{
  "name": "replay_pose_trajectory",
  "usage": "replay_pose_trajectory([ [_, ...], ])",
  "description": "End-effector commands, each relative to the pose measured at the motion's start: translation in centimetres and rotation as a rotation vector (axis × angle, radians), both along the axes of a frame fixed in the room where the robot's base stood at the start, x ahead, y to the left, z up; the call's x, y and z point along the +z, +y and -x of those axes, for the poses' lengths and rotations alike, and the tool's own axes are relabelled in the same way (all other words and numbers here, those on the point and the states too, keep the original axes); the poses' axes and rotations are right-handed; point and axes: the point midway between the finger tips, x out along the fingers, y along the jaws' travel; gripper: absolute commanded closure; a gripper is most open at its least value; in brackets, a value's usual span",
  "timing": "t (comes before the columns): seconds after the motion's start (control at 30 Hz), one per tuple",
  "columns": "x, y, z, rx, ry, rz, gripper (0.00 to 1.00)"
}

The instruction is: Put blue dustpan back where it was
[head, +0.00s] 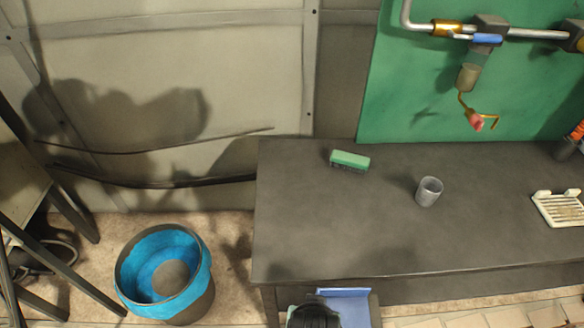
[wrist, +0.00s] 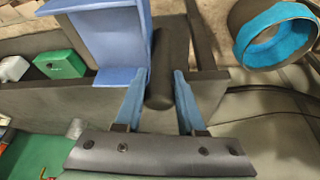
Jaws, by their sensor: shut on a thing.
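The blue dustpan (head: 345,294) shows at the bottom edge of the head view, in front of the table. In the wrist view the dustpan (wrist: 112,38) is a light-blue pan with raised sides, at the upper left of my fingers. My gripper (wrist: 160,85) has its blue fingers on either side of a dark round handle (wrist: 168,60) beside the pan, and is shut on it. The join between handle and pan is not clear. In the head view a dark part of my arm covers some of the dustpan.
The dark table (head: 330,220) holds a green brush (head: 349,160), a grey cup (head: 429,191) and a white rack (head: 562,208). A bin with a blue liner (head: 190,246) stands left of it. A green box (wrist: 60,64) lies beyond the dustpan in the wrist view. The table's front left is clear.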

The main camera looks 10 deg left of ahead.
Motion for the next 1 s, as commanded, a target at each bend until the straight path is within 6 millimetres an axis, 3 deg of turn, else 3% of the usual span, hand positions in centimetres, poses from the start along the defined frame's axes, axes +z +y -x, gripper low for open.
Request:
replay_pose_trajectory([
  [0.03, 1.9, 0.0, 0.0, 0.0, -0.001, 0.0, 1.0],
  [0.17, 4.1, 0.0, 0.0, 0.0, -0.001, 0.0, 1.0],
  [0.27, 3.1, -0.2, 0.0, -0.005, 0.001, 0.0, 1.0],
  [0.57, 3.2, -0.2, -0.1, -0.006, -0.002, 0.0, 1.0],
  [0.87, 6.3, 3.0, -3.1, 0.489, -0.008, 0.0, 1.0],
  [1.0, 8.4, 5.3, -5.2, 0.836, -0.01, 0.001, 1.0],
])
